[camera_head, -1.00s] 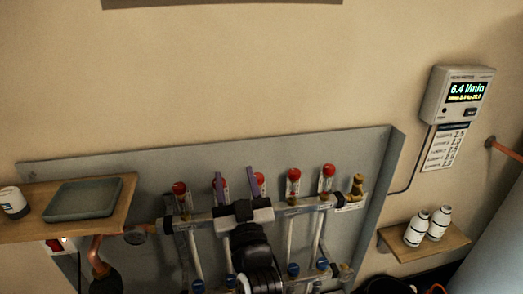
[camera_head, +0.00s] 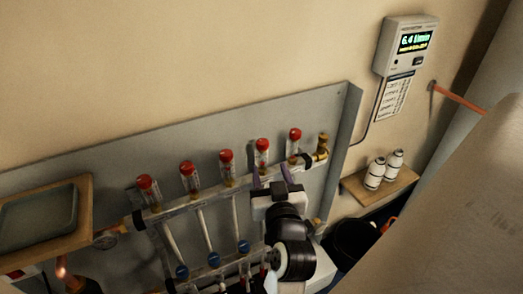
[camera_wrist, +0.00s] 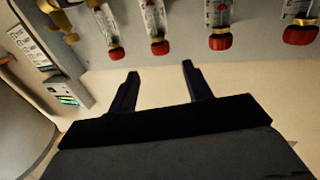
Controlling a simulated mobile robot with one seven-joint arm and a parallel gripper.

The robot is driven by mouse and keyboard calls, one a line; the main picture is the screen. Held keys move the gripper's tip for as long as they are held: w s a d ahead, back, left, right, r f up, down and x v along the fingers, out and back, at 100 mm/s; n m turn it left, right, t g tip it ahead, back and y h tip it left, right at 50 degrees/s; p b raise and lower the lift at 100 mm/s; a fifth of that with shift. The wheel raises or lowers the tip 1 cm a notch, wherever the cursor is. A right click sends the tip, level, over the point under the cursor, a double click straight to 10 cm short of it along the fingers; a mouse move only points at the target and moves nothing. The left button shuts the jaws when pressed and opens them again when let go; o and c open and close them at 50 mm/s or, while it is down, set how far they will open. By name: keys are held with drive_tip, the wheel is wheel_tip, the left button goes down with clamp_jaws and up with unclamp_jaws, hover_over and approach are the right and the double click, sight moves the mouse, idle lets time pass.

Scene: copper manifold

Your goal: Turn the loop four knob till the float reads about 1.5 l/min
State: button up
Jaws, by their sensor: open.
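A row of several red knobs tops clear float tubes on the manifold bar (camera_head: 205,200). Counting from the left, the fourth red knob (camera_head: 262,144) tops the fourth float tube (camera_head: 262,159); the float's level is too small to read. In the wrist view, which is upside down, that knob (camera_wrist: 160,47) lies beyond and between my fingertips, apart from them. My gripper (camera_head: 270,172) is open and empty, in front of the manifold just below the fourth knob in the head view; it also shows in the wrist view (camera_wrist: 160,72). The fifth knob (camera_head: 295,133) is just right.
A wall meter (camera_head: 407,45) reads 6.4 l/min, with a printed card (camera_head: 395,97) below. A brass fitting (camera_head: 322,147) ends the bar at right. Two white bottles (camera_head: 375,172) stand on a right shelf; a grey tray (camera_head: 38,218) lies on a left shelf. Neighbouring knobs stand close.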

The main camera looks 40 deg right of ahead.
sight(264, 147)
drive_tip(key=b+x, duration=0.1)
drive_tip(key=x, duration=0.9)
drive_tip(key=shift+r, duration=0.15)
drive_tip(key=shift+w+d, duration=0.3)
drive_tip(key=shift+w, duration=0.25)
drive_tip(key=shift+c, duration=0.4)
drive_tip(key=c, duration=0.9)
drive_tip(key=shift+o, duration=0.2)
drive_tip(key=f+n+t+y+b, duration=0.1)
drive_tip(key=y+b, duration=0.1)
drive_tip(key=b, duration=0.1)
drive_tip(key=n+y+b, duration=0.1)
drive_tip(key=n+t+y+b, duration=0.1)
drive_tip(key=y, duration=0.1)
drive_tip(key=shift+r+n+b, duration=0.3)
drive_tip(key=shift+b, duration=0.05)
